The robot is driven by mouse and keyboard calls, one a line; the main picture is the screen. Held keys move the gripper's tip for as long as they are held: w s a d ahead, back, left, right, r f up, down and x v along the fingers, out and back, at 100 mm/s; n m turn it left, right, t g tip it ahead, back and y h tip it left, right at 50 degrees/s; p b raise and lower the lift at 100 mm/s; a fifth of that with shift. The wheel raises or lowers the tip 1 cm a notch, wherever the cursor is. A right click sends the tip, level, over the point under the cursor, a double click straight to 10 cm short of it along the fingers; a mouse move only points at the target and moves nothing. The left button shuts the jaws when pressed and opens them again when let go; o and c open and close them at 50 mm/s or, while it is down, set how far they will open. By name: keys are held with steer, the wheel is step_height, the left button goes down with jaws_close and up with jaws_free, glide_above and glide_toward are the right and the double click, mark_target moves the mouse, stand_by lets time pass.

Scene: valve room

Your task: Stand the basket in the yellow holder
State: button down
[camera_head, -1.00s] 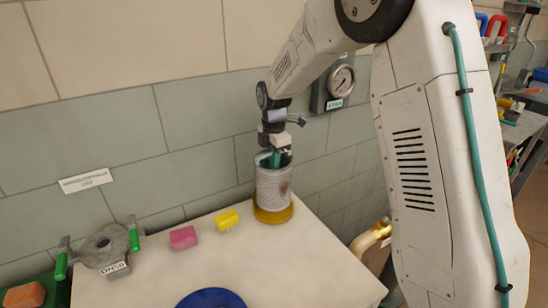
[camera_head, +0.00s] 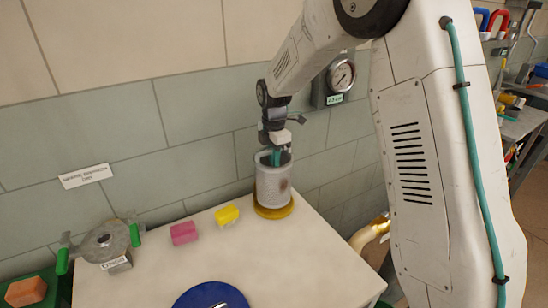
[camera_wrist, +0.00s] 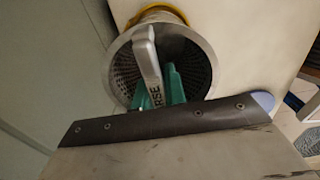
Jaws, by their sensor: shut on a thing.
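The basket (camera_head: 273,185) is a grey perforated metal cylinder with an open top. It is upright at the yellow holder (camera_head: 273,211), a low round ring on the pale bench near the wall. The basket's lower end is at the ring; whether it is fully seated, I cannot tell. My gripper (camera_head: 276,157) points down into the basket's mouth. In the wrist view, its green fingers (camera_wrist: 165,90) are shut at the grey lettered handle bar across the basket (camera_wrist: 205,75). The fingers hide part of the bar. The holder's yellow rim (camera_wrist: 158,9) shows beyond the basket.
A yellow block (camera_head: 228,216) and a pink block (camera_head: 184,233) lie left of the holder. A blue plate (camera_head: 205,297) is at the front. A grey flanged part with green handles (camera_head: 105,242) sits at left. A gauge (camera_head: 341,76) is on the wall, right of my wrist.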

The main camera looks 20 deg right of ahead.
steer(key=shift+f, duration=1.4)
stand_by(1.0)
stand_by(0.4)
steer(key=c, duration=1)
jaws_free()
steer(key=shift+o, duration=0.2)
steer(key=shift+r, duration=3.5)
